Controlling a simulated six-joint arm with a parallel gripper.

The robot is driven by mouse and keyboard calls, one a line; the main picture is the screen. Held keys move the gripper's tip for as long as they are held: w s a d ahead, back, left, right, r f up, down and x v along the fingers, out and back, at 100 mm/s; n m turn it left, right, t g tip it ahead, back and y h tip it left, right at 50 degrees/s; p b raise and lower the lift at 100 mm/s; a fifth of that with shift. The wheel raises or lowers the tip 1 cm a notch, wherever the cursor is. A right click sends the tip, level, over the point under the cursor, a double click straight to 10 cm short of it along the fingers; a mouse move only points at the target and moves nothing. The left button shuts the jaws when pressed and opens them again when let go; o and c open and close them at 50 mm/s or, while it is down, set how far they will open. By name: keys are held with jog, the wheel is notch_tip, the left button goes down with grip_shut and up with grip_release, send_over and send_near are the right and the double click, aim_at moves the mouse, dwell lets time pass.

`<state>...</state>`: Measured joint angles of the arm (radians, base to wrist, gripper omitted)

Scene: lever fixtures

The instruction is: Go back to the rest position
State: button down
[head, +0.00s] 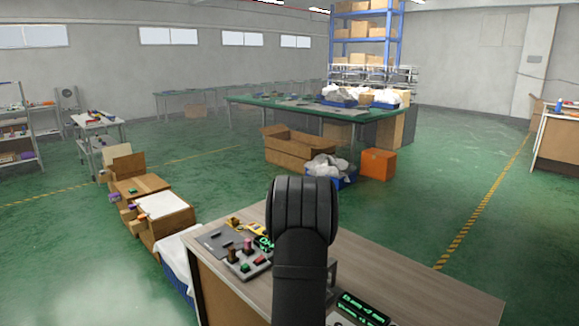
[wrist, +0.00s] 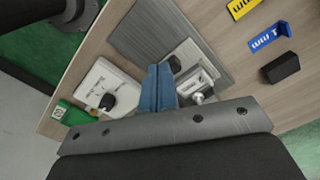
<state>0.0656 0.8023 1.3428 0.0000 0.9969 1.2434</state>
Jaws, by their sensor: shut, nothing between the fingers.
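In the wrist view my gripper (wrist: 159,70) has its blue fingers shut together with nothing between them. They point over the wooden desk (wrist: 112,62). A white fixture with a black knob (wrist: 104,90) lies left of the fingers. A grey-white fixture with a metal lever (wrist: 199,82) lies right of them, partly hidden by the fingers. In the head view my black arm stands in front of the desk (head: 395,277) and hides my gripper. A grey panel with several knobs (head: 246,266) shows left of the arm.
A grey plate (wrist: 165,33), a yellow piece (wrist: 242,8), a blue bracket (wrist: 270,37) and a black block (wrist: 281,68) lie on the desk. A dark device with green lettering (head: 362,308) is at the front. Cardboard boxes (head: 158,215) stand left; the desk's right side is clear.

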notch_tip(320, 180, down, 5)
jog(key=shift+d+f, duration=0.1)
jog(key=s+a, duration=0.5)
jog(key=shift+s+a+r, duration=0.1)
jog(key=shift+a+r, duration=0.1)
dwell(0.4)
